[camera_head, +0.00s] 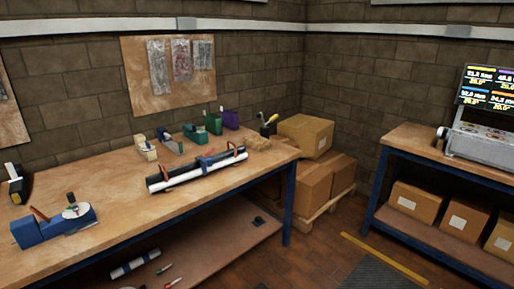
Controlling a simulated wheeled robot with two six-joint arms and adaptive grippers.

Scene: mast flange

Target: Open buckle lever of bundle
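The bundle (197,170) lies on the wooden workbench (115,195), towards its right part. It is made of long black and white tubes lying side by side. A blue buckle (206,162) sits around its middle, and a red-orange band or handle shows near each end. The buckle's lever is too small to tell whether it is open or closed. Neither of my grippers shows in the head view.
A blue device (52,226) stands at the left. Cardboard boxes (313,184) sit on a pallet right of the bench.

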